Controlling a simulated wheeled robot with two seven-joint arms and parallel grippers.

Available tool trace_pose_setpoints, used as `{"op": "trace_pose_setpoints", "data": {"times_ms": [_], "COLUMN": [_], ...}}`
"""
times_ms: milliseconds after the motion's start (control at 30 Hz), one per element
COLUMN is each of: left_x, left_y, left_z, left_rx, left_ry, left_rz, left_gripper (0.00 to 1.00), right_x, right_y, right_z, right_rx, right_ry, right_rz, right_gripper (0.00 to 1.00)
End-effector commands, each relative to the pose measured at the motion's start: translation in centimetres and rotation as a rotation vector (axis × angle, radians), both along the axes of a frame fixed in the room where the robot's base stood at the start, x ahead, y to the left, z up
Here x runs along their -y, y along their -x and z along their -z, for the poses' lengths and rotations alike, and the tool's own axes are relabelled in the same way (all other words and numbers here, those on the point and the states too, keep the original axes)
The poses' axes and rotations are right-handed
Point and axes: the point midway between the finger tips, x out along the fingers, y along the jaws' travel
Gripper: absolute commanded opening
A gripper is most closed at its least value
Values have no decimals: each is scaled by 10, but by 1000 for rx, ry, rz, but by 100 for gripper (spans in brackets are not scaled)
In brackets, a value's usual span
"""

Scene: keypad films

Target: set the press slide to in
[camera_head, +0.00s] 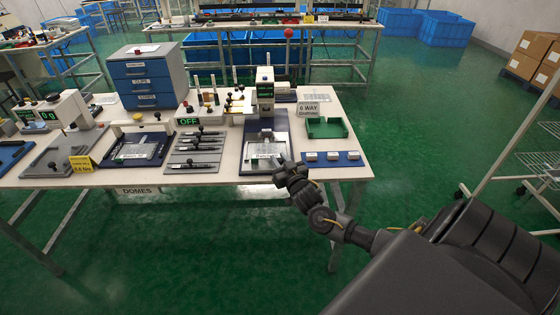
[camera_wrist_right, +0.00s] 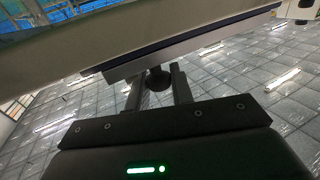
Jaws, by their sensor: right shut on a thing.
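The press (camera_head: 265,88) stands upright on the bench, with a red ball on its lever (camera_head: 289,33) and a green display. Its slide (camera_head: 265,142), a light metal plate with a labelled clear film, lies on the dark blue base in front of the press column, towards the bench's front edge. My right gripper (camera_head: 280,168) is at the slide's front right corner. In the right wrist view the right gripper (camera_wrist_right: 157,88) is shut on a dark round knob (camera_wrist_right: 158,77) beneath the plate edge. My left gripper is not in view.
A grey rack with dark knobs (camera_head: 195,152) and a second blue fixture (camera_head: 137,150) stand left. Blue drawers (camera_head: 147,78) stand behind.

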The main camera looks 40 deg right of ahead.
Motion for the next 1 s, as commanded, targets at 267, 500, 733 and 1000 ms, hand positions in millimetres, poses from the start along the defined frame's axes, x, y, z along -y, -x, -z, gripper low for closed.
{"op": "trace_pose_setpoints", "data": {"times_ms": [267, 500, 733, 1000], "left_x": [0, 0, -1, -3], "left_y": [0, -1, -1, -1], "left_z": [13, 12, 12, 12], "left_rx": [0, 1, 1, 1], "left_ry": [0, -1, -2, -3], "left_rz": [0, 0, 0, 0], "left_gripper": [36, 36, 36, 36], "right_x": [22, 22, 22, 21], "right_y": [-28, -29, -29, -26], "right_z": [0, 0, 0, 0], "right_rx": [3, 1, 1, 0], "right_ry": [1, 0, 0, 0], "right_rz": [3, 1, 1, 1], "right_gripper": [0, 0, 43, 43]}}
